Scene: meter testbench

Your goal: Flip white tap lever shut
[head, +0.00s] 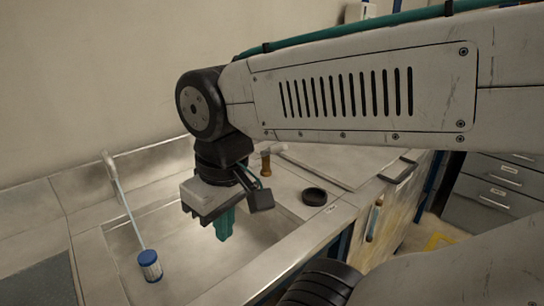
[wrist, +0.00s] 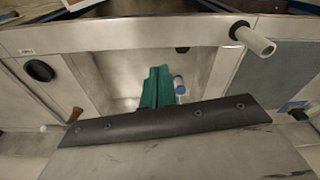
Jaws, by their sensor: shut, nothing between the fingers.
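A tap with a brass-brown body (head: 266,165) stands on the ledge behind and right of the sink. Its white lever (head: 275,148) sits at the top and points to the right. In the wrist view, the brass part (wrist: 76,114) shows at the lower left, partly behind a dark bar, with a white tip (wrist: 43,128) beside it. My gripper (head: 224,228) points down over the sink basin, left of and nearer than the tap, apart from it. Its teal fingers (wrist: 157,86) are together and hold nothing.
A black round cap (head: 314,196) lies on the counter right of my gripper. In the wrist view, a white cylinder (wrist: 254,40) juts out at upper right. Drawers (head: 500,180) stand at right.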

